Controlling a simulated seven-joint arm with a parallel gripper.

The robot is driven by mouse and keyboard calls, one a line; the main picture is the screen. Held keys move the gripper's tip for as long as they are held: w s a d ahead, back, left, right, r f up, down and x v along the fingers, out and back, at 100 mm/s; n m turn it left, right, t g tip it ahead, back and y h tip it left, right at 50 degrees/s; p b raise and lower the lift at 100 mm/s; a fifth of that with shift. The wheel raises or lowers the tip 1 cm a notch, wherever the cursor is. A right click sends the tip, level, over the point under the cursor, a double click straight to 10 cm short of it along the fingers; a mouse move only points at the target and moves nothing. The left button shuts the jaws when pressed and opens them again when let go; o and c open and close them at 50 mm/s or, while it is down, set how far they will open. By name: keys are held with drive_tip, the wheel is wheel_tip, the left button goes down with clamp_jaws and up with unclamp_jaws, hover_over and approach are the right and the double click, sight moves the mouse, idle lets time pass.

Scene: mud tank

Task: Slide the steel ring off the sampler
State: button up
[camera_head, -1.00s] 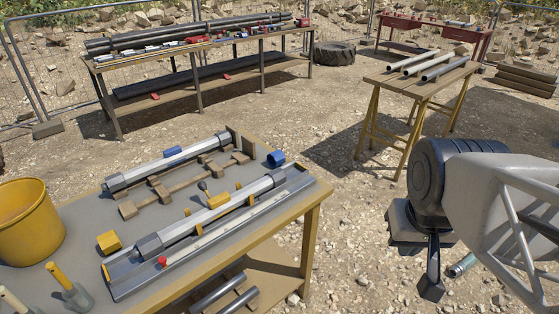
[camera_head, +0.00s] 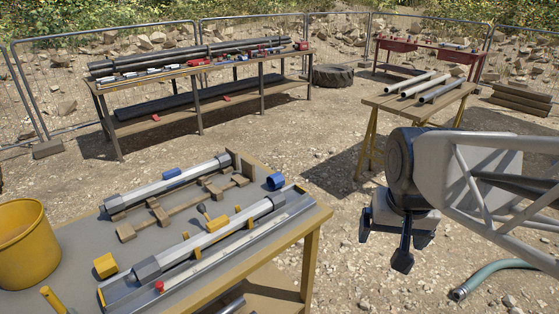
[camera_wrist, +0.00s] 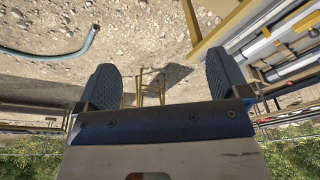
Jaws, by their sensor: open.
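Two long silvery samplers lie on the near table. The rear sampler (camera_head: 165,185) lies on a wooden rack (camera_head: 163,217), also with a grey end piece (camera_head: 114,204). I cannot tell which of these pieces is the steel ring. My gripper (camera_head: 384,241) hangs right of the table over the gravel, apart from both. Its fingers are spread and empty in the wrist view (camera_wrist: 165,85).
A yellow bucket (camera_head: 23,240), a yellow block (camera_head: 106,265) and a blue ring (camera_head: 275,181) are on the near table (camera_head: 72,252). A sawhorse table with pipes (camera_head: 379,101) stands behind my gripper. A green hose (camera_head: 487,272) lies on the gravel at right.

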drive_tip(key=w+a+m, duration=0.2)
drive_tip(key=w+a, duration=0.2)
drive_tip(key=w, duration=0.7)
drive_tip(key=m+g, duration=0.2)
drive_tip(key=m, duration=0.3)
hover_over(270, 197)
drive_tip(key=f, duration=1.7)
drive_tip(key=shift+s+d+f, duration=0.15)
drive_tip(key=shift+s+d, duration=0.15)
drive_tip(key=shift+w+a+f+m, duration=0.3)
drive_tip(key=shift+a+f, duration=0.1)
drive_tip(key=shift+f, duration=0.05)
drive_tip(key=shift+f, duration=0.1)
drive_tip(key=shift+f, duration=3.8)
